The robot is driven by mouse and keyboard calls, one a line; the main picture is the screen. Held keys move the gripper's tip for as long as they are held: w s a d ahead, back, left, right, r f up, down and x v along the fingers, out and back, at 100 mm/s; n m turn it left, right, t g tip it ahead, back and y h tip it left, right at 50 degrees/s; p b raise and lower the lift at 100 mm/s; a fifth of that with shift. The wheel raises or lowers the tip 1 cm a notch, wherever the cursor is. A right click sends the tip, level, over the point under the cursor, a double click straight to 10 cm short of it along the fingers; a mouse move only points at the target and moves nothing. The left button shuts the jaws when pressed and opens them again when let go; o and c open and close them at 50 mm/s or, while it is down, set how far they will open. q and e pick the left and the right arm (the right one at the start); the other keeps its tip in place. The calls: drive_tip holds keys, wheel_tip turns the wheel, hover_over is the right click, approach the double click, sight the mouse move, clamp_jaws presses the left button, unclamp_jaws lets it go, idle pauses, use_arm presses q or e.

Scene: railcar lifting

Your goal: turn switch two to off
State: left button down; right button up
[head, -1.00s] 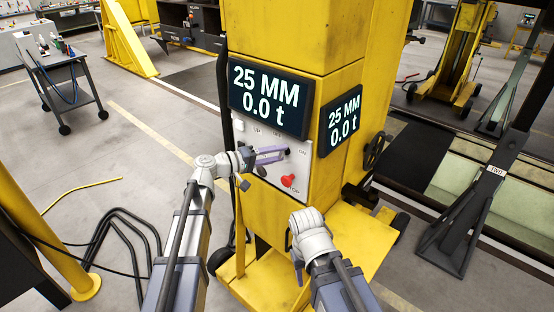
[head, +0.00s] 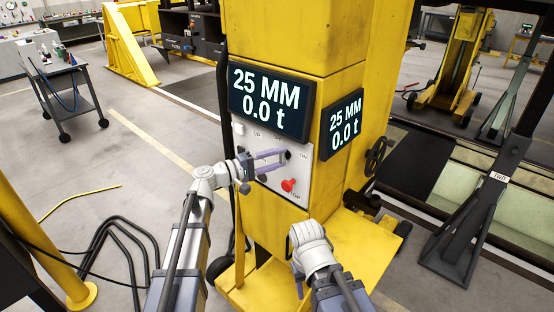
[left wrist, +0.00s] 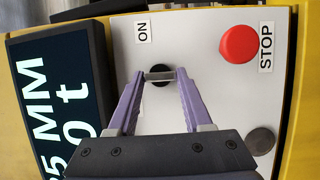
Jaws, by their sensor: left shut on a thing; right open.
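The control panel (head: 300,178) is a light plate on the yellow column. A black round switch (left wrist: 159,79) with a pale bar across it sits by the ON label (left wrist: 142,32); in the head view the switch (head: 288,155) is partly behind my fingers. My left gripper (left wrist: 161,74) has its purple fingertips at the two ends of this bar, shut on the switch; the same gripper (head: 284,157) shows in the head view. No number is readable by the switch. My right gripper (head: 298,287) is low in front of the column, open and mostly hidden by its wrist.
A red STOP button (left wrist: 239,45) stands out beside the gripped switch. A dark display (head: 270,100) reading 25 MM and 0.0 t is above the panel. A yellow base (head: 360,250) juts out below. Black cables (head: 110,235) lie on the floor at the left.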

use_arm(q)
drive_tip(key=shift+c, duration=1.6)
unclamp_jaws()
drive_tip(key=shift+a, duration=0.1)
drive_tip(key=v, duration=0.7)
drive_tip(key=shift+s+a, duration=0.2)
drive_tip(key=shift+a, duration=0.1)
